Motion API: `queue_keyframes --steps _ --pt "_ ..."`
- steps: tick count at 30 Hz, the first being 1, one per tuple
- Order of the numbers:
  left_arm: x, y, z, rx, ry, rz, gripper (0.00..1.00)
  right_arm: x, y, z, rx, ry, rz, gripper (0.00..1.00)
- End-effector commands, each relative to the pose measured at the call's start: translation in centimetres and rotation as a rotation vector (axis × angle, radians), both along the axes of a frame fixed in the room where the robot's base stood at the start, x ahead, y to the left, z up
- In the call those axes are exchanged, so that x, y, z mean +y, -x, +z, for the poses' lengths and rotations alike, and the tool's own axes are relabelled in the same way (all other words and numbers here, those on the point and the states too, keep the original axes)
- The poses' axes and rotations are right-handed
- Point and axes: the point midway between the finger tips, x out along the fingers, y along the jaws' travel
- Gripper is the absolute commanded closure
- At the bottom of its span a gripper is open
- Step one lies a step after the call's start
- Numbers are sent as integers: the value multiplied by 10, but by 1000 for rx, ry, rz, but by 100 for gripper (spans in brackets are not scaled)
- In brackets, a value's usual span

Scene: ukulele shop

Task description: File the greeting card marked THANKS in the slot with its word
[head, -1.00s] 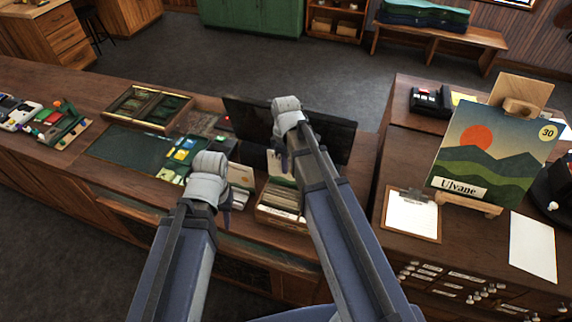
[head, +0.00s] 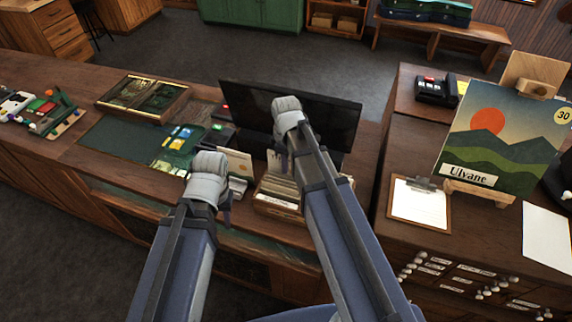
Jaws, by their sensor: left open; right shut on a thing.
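My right gripper (head: 284,158) is over the card box (head: 278,208), shut on a pale card (head: 273,161) that is mostly hidden behind the gripper and arm. Any word on it is too small to read. The box is an open wooden holder with several upright cards and dividers; its slot words cannot be read, and my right arm covers part of it. My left gripper (head: 226,210) is open, left of the box. A cream card (head: 239,163) with an orange mark stands behind the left gripper; whether it is marked THANKS cannot be told.
A dark monitor (head: 335,115) stands behind the box. A green mat (head: 110,142) with small coloured items and a framed wooden tray (head: 118,92) lie to the left. A clipboard (head: 418,204) and a landscape picture marked Ulvane (head: 500,150) are on the right counter.

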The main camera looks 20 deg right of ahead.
Motion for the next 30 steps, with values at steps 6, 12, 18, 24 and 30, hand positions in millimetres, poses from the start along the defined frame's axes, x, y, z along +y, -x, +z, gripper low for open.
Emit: queue_keyframes --steps 6,12,18,24,30 --pt "0 0 -18 0 -1 -3 60 0 0 -18 0 0 0 100" --pt "0 0 -25 0 -1 -5 60 0 0 -25 0 0 0 100" --pt "0 0 -25 0 -1 -5 60 0 0 -25 0 0 0 100" --pt "0 0 -25 0 -1 -5 60 0 0 -25 0 0 0 87" --pt "0 0 -25 0 -1 -5 60 0 0 -25 0 0 0 64"
